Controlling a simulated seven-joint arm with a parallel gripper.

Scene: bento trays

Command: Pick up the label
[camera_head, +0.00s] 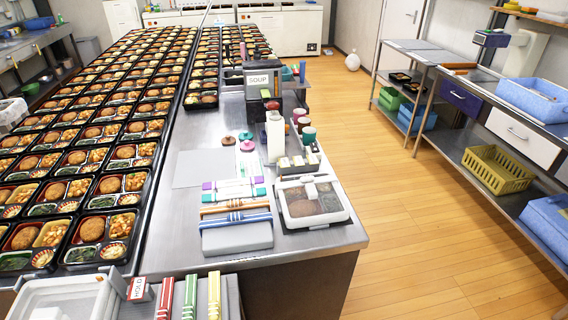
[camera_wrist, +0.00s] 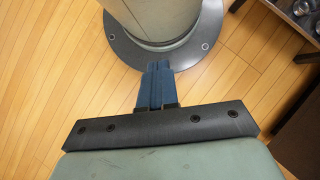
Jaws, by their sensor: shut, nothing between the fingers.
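My gripper (camera_wrist: 155,70) shows in the wrist view with its blue fingers together and nothing between them. It is over the wooden floor, pointing toward my round base, and it is not in the head view. In the head view, a white sign reading "SOUP" (camera_head: 258,79) stands on the dark machine at the back of the steel counter. A smaller white sign with red letters (camera_head: 137,288) stands at the front left. I cannot tell which of these, if either, is the label. No label shows in the wrist view.
Many filled bento trays (camera_head: 92,184) cover the left of the counter (camera_head: 165,225). A bottle (camera_head: 275,138), a divided food container (camera_head: 341,211) and bundles of coloured sticks (camera_head: 235,219) stand on its right part. A wooden floor aisle (camera_head: 410,230) is clear on the right.

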